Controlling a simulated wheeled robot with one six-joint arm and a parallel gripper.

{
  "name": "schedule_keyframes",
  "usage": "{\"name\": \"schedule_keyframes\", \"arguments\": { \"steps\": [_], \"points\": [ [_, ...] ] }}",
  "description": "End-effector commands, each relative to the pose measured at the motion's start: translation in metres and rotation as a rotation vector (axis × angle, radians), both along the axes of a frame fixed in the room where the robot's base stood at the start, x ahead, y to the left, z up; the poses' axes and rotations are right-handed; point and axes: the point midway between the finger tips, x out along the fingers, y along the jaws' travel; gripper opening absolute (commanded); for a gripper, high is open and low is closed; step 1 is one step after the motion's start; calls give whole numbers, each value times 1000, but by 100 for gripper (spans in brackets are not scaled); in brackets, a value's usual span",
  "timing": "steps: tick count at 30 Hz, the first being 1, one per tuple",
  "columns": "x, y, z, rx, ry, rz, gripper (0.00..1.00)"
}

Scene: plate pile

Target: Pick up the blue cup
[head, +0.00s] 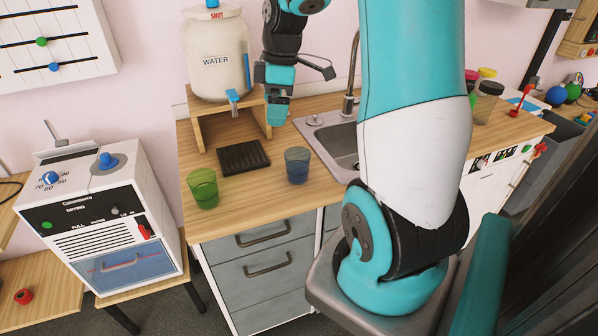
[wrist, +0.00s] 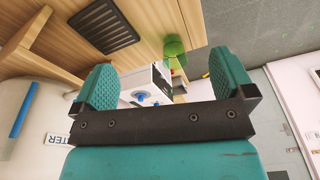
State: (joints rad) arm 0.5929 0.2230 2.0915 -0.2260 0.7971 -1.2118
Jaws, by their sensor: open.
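The blue cup (head: 297,167) is a translucent grey-blue tumbler, standing upright on the wooden counter, left of the sink. A green cup (head: 203,188) stands to its left, near the front edge. My gripper (head: 278,108) is above the counter, behind and higher than the blue cup and apart from it. In the wrist view my gripper (wrist: 163,75) has its two teal fingers spread with nothing held between them. The green cup (wrist: 174,48) shows beyond the fingers there; I cannot see the blue cup in that view.
A water dispenser (head: 218,60) sits on a wooden stand (head: 202,129) left of my gripper. A black drip tray (head: 243,157) lies below its tap. The sink (head: 344,146) and faucet (head: 349,100) are to the right of the blue cup. Several jars stand farther right.

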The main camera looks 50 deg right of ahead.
Motion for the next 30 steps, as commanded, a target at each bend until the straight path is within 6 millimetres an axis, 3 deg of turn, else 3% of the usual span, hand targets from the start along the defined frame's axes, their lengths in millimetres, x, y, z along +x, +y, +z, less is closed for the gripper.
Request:
{"name": "schedule_keyframes", "arguments": {
  "steps": [1, 3, 7, 11, 21, 30],
  "points": [
    [-6, -30, -10, -9, 7, -1, 100],
    [-13, -58, -17, -23, 11, 14, 100],
    [-21, -82, -27, -33, 18, 35, 100],
    [-20, -82, -47, -32, 21, 43, 100],
    [-14, -75, -121, -32, 20, 42, 100],
    [-11, -73, -147, -35, 17, 41, 100]
  ]
}}
